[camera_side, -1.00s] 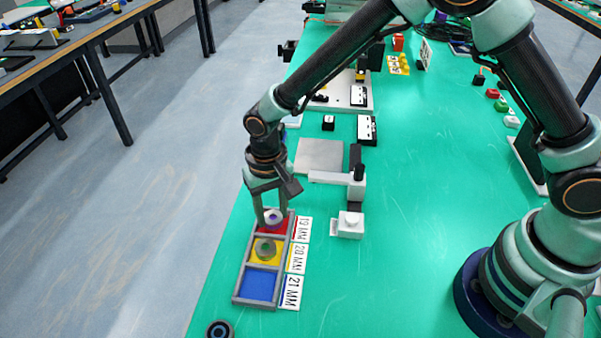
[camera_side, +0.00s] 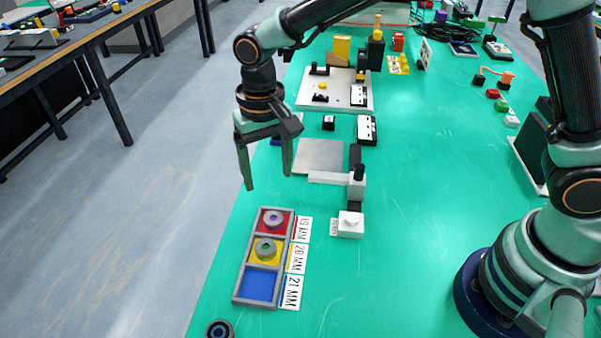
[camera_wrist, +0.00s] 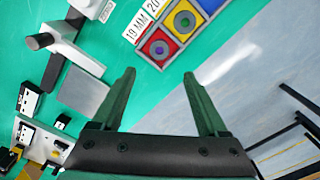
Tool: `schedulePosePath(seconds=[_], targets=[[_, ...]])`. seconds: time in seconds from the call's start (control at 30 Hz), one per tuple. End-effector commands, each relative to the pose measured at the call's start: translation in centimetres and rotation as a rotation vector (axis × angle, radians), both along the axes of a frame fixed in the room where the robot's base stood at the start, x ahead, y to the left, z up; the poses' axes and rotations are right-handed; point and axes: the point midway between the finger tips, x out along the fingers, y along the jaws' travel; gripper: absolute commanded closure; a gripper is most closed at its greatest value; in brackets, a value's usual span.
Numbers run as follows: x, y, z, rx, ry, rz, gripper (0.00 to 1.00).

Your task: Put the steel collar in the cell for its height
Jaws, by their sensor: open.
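A second grey collar (camera_side: 265,249) lies in the yellow cell, by the 20 MM label (camera_side: 297,258). The blue cell (camera_side: 260,285), by the 21 MM label (camera_side: 290,292), is empty. My gripper (camera_side: 268,180) is open and empty, above and behind the tray, apart from both collars. In the wrist view my gripper (camera_wrist: 158,75) has its fingers spread with nothing between them.
A height gauge with a grey arm (camera_side: 335,179) and a white block (camera_side: 350,222) stands right of the tray, near a grey plate (camera_side: 319,156). A dark ring (camera_side: 219,329) lies at the front edge. The green bench right of the gauge is clear.

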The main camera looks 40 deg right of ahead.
Motion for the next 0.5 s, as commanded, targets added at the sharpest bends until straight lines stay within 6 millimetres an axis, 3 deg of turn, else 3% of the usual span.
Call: schedulePosePath(seconds=[0.27,0.37,0.5], targets=[[0.0,-0.5,2.6,0.004,-0.007,0.0,0.24],[0.0,-2.0,4.0,0.016,-0.032,0.005,0.24],[-0.5,-5.9,7.2,0.042,-0.103,0.025,0.24]])
